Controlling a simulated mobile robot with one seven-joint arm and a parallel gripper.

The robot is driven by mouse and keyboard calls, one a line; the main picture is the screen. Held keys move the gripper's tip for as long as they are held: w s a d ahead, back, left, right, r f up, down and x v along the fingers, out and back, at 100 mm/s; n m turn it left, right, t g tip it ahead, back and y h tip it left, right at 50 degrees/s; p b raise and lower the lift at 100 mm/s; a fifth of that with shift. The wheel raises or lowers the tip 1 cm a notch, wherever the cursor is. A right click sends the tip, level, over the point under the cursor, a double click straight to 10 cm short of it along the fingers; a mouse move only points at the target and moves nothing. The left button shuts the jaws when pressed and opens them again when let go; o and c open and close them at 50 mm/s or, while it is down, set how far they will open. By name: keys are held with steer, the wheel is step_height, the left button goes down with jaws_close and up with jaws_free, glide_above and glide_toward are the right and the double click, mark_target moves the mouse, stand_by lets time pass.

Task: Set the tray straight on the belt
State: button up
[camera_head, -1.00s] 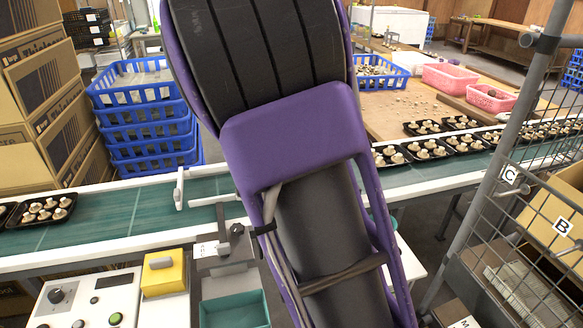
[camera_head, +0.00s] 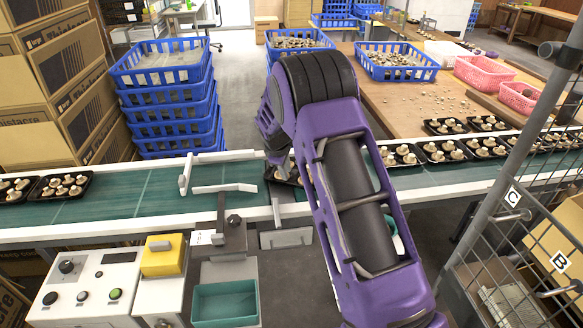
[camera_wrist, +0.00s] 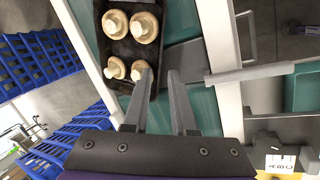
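The black tray (camera_wrist: 117,50) of pale mushrooms lies on the green belt (camera_wrist: 182,20) in the wrist view, next to a grey guide plate. In the head view the tray (camera_head: 285,180) shows partly beside my arm, turned at an angle on the belt (camera_head: 125,197), near the white guide bars. The arm hides much of it there. My gripper (camera_wrist: 160,72) is open, with a narrow gap between its fingers. The head view hides my gripper.
White guide bars (camera_head: 225,188) stand over the belt left of the tray. Other filled trays (camera_head: 62,187) sit at the left, and several more at the right. Blue crates (camera_head: 170,125) are stacked behind the belt. A wire cage (camera_head: 520,205) stands at the right.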

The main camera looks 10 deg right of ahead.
mark_target(291, 186)
steer(key=shift+b+x, duration=1.85)
steer(key=shift+x, duration=1.95)
jaws_close()
step_height(291, 186, up, 7)
steer(key=p, duration=0.3)
steer(key=shift+p, duration=0.35)
steer(key=shift+a, duration=0.1)
